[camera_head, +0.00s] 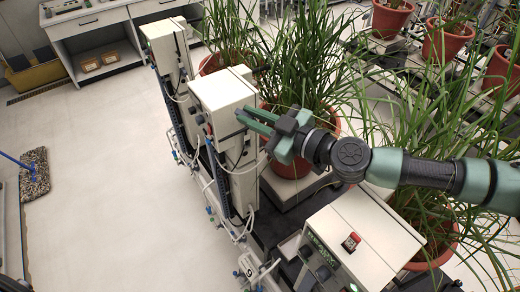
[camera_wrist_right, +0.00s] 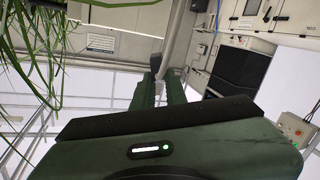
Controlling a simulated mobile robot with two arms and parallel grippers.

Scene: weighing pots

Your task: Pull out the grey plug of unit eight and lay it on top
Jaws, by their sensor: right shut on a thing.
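My right gripper (camera_head: 240,115) reaches in from the right with its green fingers at the upper front side of a white box unit (camera_head: 222,90), the middle one of the row. It is shut on a small grey piece at its fingertips, which looks like the grey plug (camera_head: 239,111); the fingers hide most of it. I cannot tell whether the plug is still in its socket. In the right wrist view the two green fingers (camera_wrist_right: 160,78) lie close together, and the plug is not clear there. My left gripper is not in view.
Another white unit (camera_head: 168,45) stands behind. Potted grass plants (camera_head: 300,60) crowd the right side, their leaves around my right arm. The pale floor (camera_head: 110,190) on the left is open, with a mop (camera_head: 34,174).

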